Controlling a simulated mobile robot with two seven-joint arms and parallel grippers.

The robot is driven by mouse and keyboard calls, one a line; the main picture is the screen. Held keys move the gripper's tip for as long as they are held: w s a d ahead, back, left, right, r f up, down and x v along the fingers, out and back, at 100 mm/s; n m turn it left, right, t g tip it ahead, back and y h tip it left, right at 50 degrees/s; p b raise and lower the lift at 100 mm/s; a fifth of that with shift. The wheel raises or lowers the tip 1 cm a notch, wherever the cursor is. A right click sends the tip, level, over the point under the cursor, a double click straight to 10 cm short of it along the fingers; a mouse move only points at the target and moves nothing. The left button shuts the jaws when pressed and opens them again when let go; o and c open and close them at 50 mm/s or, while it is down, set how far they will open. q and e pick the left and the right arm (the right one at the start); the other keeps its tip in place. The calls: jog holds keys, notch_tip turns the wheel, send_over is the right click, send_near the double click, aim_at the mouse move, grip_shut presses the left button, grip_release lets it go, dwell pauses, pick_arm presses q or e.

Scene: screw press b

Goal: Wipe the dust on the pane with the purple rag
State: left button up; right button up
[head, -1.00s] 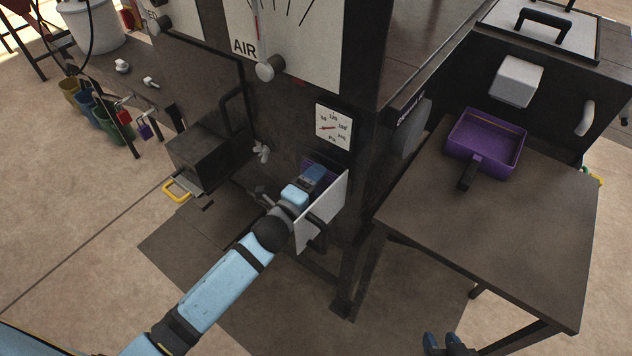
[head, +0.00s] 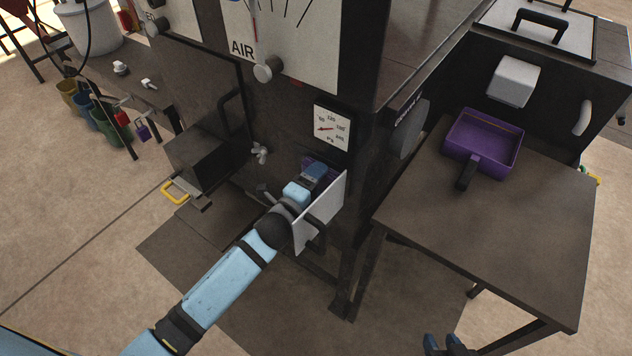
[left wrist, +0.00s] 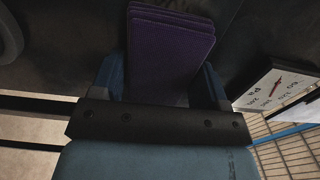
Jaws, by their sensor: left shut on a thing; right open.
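My left gripper (head: 316,172) is shut on the purple rag (left wrist: 170,50), which shows folded between the fingers in the left wrist view. In the head view, the rag (head: 326,163) is mostly hidden behind the gripper, at an opening in the dark machine front below a small dial. I cannot make out the pane or its dust there; the gripper and a white panel (head: 325,212) block much of the view. Whether the rag touches a surface I cannot tell. My right gripper (head: 443,343) is open and empty at the bottom edge, only its tips showing.
The white panel with a black handle stands out close to the right of my left gripper. The small dial (head: 332,128) is just above. A dark box (head: 205,158) juts out to the left. A purple dustpan-like tray (head: 455,143) lies on the right table (head: 540,225), otherwise mostly bare.

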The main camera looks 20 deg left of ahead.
pick_arm(q)
jog(key=shift+w+a+r+p, duration=0.1)
jog(key=shift+w+a+p, duration=0.25)
jog(key=shift+a, duration=0.55)
jog(key=shift+w+a+p, duration=0.1)
jog(key=shift+w+a, duration=0.3)
jog(key=shift+a, duration=0.45)
jog(key=shift+s+a, duration=0.2)
jog(key=shift+s, duration=0.5)
